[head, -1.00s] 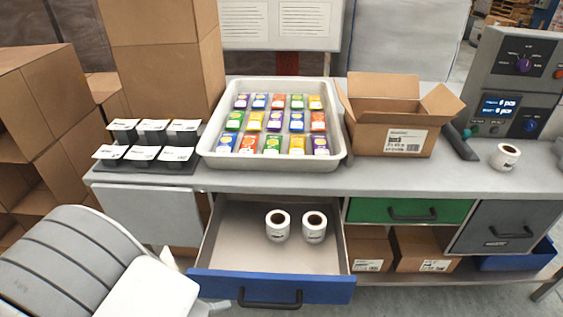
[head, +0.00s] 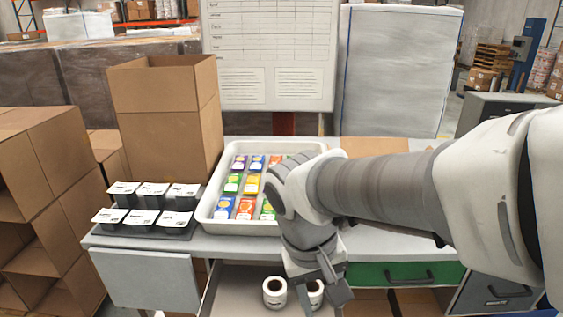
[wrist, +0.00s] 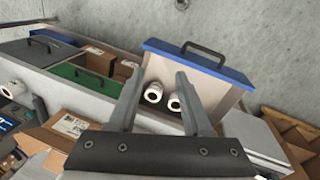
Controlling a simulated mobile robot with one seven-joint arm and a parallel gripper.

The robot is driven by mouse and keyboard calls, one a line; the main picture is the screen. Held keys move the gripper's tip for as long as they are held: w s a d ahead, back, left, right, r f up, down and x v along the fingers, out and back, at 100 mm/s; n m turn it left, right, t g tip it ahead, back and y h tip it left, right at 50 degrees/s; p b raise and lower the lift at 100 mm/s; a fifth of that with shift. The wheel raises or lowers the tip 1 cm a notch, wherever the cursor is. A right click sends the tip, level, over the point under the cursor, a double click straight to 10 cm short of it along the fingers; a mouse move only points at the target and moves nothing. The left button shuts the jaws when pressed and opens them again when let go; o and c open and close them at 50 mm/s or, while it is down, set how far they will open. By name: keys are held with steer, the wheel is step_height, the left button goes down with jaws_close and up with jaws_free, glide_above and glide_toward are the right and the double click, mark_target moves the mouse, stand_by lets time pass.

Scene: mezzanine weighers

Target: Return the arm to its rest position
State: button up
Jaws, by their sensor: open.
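My arm reaches in from the right in the head view and bends down over the bench front. My gripper (head: 322,295) points down above the open drawer (head: 233,288), its two fingers apart. The wrist view shows my gripper (wrist: 158,84) with nothing between the fingers. Two white label rolls (head: 274,291) stand in the drawer; my gripper partly hides the right one (head: 316,292) in the head view. Both rolls, left (wrist: 153,93) and right (wrist: 174,102), also show in the wrist view, beyond the fingers. The drawer's blue front (wrist: 200,62) stands pulled out.
A pale tray (head: 203,212) of colourful packets lies on the bench, partly behind my arm. Black lidded tubs (head: 142,219) stand left of it, with a tall carton (head: 170,140) behind. An open carton (wrist: 62,130) and another roll (wrist: 14,88) show at left in the wrist view.

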steer(key=s+d+r+m+t+y+p, duration=0.2)
steer(key=s+d+r+t, duration=0.1)
steer(key=d+r+t, duration=0.2)
step_height(320, 180, up, 3)
steer(key=d, duration=0.2)
steer(key=shift+s+d, duration=0.3)
steer(key=shift+s, duration=0.05)
stand_by(0.7)
